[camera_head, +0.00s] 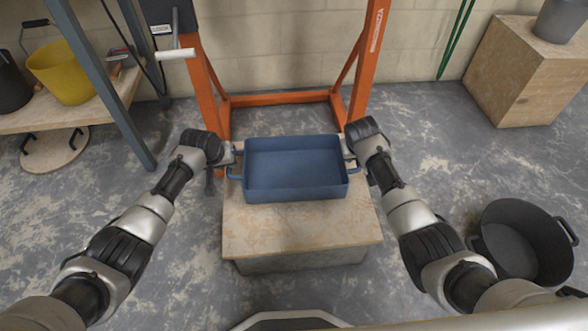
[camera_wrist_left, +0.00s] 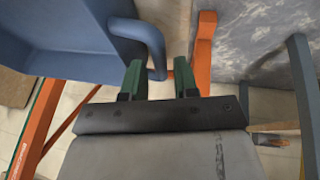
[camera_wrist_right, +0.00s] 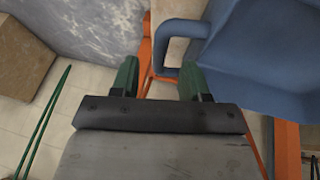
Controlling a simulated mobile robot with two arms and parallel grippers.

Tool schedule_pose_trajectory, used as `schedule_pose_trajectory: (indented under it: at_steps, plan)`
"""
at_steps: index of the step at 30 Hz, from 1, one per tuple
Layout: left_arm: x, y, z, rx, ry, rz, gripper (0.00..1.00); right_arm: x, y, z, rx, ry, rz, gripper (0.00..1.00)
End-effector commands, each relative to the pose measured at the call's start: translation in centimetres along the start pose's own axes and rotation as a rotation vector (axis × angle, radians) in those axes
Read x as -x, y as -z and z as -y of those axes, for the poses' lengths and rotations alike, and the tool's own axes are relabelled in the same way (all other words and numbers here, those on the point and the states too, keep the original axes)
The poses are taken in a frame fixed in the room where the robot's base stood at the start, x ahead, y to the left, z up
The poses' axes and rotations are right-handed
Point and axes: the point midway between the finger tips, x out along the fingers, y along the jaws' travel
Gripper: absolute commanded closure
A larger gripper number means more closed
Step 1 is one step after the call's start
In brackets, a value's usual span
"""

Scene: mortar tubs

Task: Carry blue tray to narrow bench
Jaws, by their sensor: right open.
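The blue tray (camera_head: 295,190) sits level on a block with a pale wooden top (camera_head: 300,235), a loop handle at each short side. My left gripper (camera_head: 233,152) is at the tray's left handle; in the left wrist view its fingers (camera_wrist_left: 158,80) are apart, with the handle (camera_wrist_left: 152,40) reaching between them. My right gripper (camera_head: 352,158) is at the right handle; in the right wrist view its fingers (camera_wrist_right: 157,80) are open, with the handle (camera_wrist_right: 165,60) partly between them. The tray looks empty. I cannot tell which surface is the narrow bench.
An orange frame (camera_head: 280,98) stands right behind the block. A wooden bench (camera_head: 105,108) with a yellow bucket (camera_head: 65,72) is at the left. A wooden box (camera_head: 525,75) is at the back right. A dark tub (camera_head: 520,240) stands on the floor at the right.

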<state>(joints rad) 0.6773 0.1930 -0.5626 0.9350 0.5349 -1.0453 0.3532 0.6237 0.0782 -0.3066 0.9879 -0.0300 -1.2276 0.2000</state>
Motion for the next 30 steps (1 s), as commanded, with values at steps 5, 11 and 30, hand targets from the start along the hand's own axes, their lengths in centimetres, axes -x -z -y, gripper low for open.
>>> schedule_pose_trajectory:
  at_steps: [5,11,30]
  plan:
    - [-2.1,0.0,0.0,0.001,0.001,0.002,0.71,-2.1,0.1,0.0,0.000,0.000,0.001,0.55]
    - [-3.7,0.1,-0.1,0.000,-0.002,0.001,0.71,-3.6,0.1,0.0,-0.001,0.000,0.000,0.55]
    - [-4.8,0.0,0.0,-0.001,0.000,-0.001,0.74,-4.8,0.1,0.0,0.000,0.001,-0.002,0.58]
